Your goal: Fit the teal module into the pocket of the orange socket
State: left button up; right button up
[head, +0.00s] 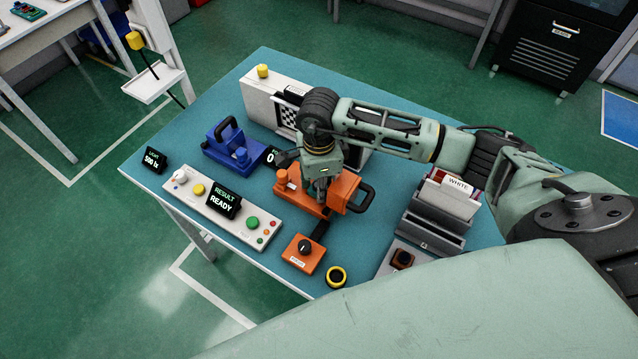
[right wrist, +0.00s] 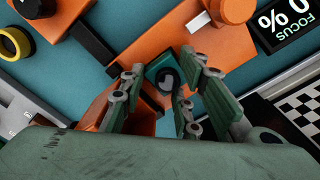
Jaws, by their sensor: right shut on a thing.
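The orange socket (head: 343,190), a block with a black handle, stands on the table in the head view. It also shows in the right wrist view (right wrist: 218,48). My right gripper (head: 321,194) points down over it and hides its middle. In the right wrist view the right gripper (right wrist: 170,80) is shut on the teal module (right wrist: 153,75), a small square piece with a dark round part on top. The module is over the orange body. The pocket is hidden, and I cannot tell whether the module is above it or partly in it. My left gripper is not in view.
A blue device (head: 232,150) with a black handle stands left of the socket. A white panel (head: 222,208) with buttons and a READY display lies in front. A white box (head: 276,98) with a checkered target stands behind. A grey card holder (head: 432,228) stands to the right.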

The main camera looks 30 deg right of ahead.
jog(key=shift+f, duration=0.15)
jog(key=o, duration=0.9)
jog(key=shift+r, duration=0.35)
notch_tip(320, 180, up, 12)
jog(key=b, duration=0.3)
jog(key=shift+f, duration=0.15)
jog(key=shift+f, duration=0.1)
